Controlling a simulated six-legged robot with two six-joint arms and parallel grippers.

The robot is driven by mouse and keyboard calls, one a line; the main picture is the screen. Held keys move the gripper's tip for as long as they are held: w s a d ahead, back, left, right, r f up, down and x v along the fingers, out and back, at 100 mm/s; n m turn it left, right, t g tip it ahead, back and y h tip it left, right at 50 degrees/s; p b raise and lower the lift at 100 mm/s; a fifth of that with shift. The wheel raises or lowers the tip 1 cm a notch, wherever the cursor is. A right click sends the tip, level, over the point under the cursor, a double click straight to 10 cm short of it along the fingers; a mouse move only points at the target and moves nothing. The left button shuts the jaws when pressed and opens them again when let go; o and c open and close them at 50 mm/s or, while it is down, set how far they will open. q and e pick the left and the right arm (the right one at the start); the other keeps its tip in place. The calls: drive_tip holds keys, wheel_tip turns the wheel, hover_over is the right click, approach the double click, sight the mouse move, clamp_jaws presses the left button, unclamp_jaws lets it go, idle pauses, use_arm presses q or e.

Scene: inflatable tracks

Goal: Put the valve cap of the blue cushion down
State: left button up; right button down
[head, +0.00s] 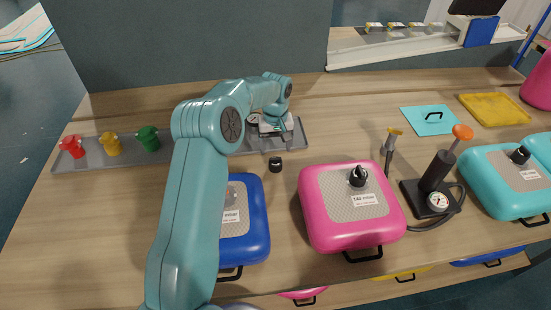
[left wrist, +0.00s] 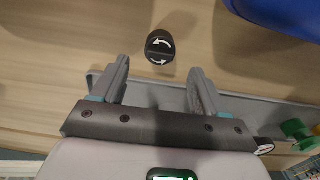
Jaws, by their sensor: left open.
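The black valve cap (head: 275,164) rests on the wooden table behind the blue cushion (head: 257,225), apart from it. In the left wrist view, the cap (left wrist: 160,47) shows white curved arrows, and a corner of the blue cushion (left wrist: 285,14) shows at the upper right. My left gripper (head: 277,132) is open and empty over the grey tray, behind the cap. In the left wrist view, the cap lies just beyond the open fingertips (left wrist: 157,68), not between them. My left arm hides the cushion's left part. My right gripper is not in view.
The grey tray (head: 180,158) holds red (head: 71,146), yellow (head: 109,144) and green (head: 148,138) fittings, plus a gauge device (head: 253,119). A pink cushion (head: 320,215), black pump (head: 430,185) and teal cushion (head: 490,185) stand right. Bare table surrounds the cap.

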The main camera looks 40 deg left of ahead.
sight(275, 158)
use_arm(q)
wheel_tip(275, 158, up, 5)
drive_tip(key=shift+r, duration=0.1)
idle(0.4)
idle(0.3)
